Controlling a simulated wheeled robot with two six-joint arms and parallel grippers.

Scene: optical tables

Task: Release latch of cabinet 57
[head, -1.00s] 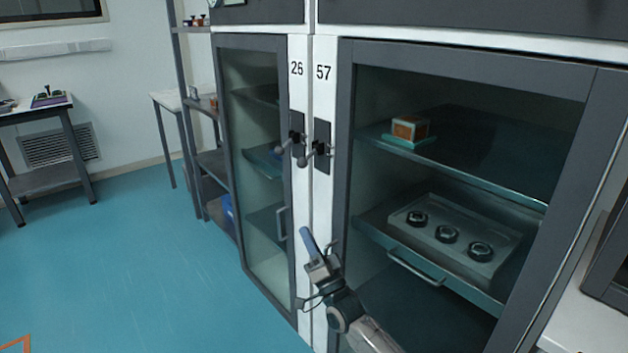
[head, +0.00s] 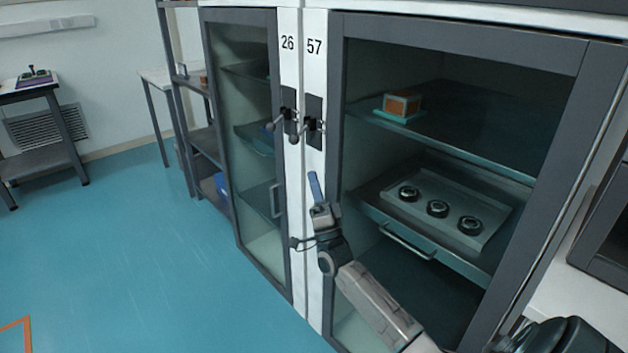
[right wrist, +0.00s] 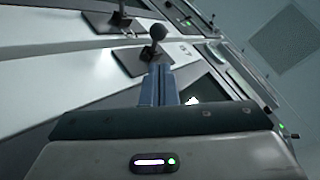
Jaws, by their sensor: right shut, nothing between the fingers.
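Cabinet 57 (head: 336,90) has a dark-framed glass door that looks shut. Its latch (head: 311,127) is a small dark lever with a ball knob on a black plate, on the white post left of the door. My right gripper (head: 315,187), with blue fingers, is just below this latch and apart from it in the head view. In the right wrist view the shut, empty fingers (right wrist: 157,84) point at a ball-ended latch lever (right wrist: 157,34), seemingly this one. Whether they touch it is unclear. My left gripper is not in view.
Cabinet 26 (head: 240,200) stands at left, with a similar latch (head: 280,122) close by. Behind the glass of cabinet 57 are an orange box (head: 402,104) and a tray (head: 440,190) with three round dark parts. The blue floor (head: 130,250) at left is clear.

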